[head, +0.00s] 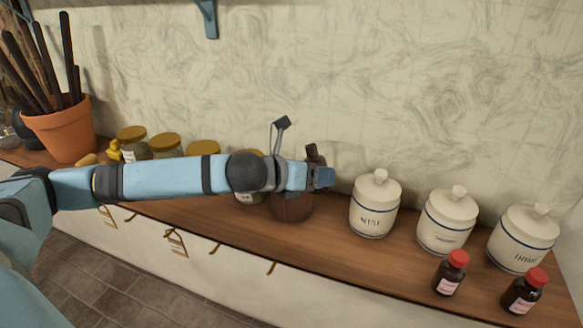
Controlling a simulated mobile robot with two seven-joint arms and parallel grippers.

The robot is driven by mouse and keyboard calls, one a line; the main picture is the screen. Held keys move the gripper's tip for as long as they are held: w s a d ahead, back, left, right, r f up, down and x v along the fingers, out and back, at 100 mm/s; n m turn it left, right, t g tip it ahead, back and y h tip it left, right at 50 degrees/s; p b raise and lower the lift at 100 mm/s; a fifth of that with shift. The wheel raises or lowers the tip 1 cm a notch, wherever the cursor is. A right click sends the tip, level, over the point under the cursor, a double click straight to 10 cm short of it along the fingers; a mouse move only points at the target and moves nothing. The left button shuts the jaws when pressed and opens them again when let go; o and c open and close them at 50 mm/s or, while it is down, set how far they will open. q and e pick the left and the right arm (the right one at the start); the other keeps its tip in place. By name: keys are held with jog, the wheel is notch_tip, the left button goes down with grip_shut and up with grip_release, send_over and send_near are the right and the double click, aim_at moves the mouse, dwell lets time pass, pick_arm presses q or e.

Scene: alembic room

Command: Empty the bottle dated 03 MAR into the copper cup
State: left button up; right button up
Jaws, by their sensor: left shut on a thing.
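My left gripper (318,177) is over the shelf, left of the white jars, and is shut on a small dark brown thing (312,153), which looks like a bottle. The fingers cover most of it, and I cannot see a label or its contents. Below the gripper and forearm stands a rounded brown vessel (291,207), which looks like the copper cup. My arm hides its rim. Two brown bottles with red caps, one on the left (446,284) and one on the right (519,298), stand at the front right. Their label dates are too small to read. My right gripper is not in view.
White lidded jars (374,210) stand in a row along the wall at right. Gold-lidded jars (166,146) and a terracotta pot of dark sticks (63,131) are at left. The shelf (327,244) is clear along its front middle.

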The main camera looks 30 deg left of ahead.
pick_arm(q)
jog(key=shift+d+r+m+y+p, duration=0.2)
jog(key=shift+m+y+p, duration=0.1)
jog(key=shift+m+p, duration=0.1)
jog(key=shift+s+d+r+m+p, duration=0.15)
jog(key=shift+m+p, duration=0.25)
jog(key=shift+p, duration=0.4)
jog(key=shift+d+r+m+t+y+p, duration=0.15)
jog(key=shift+d+m+t+y+p, duration=0.15)
jog(key=shift+m+y+p, duration=0.45)
jog(key=shift+p, duration=0.45)
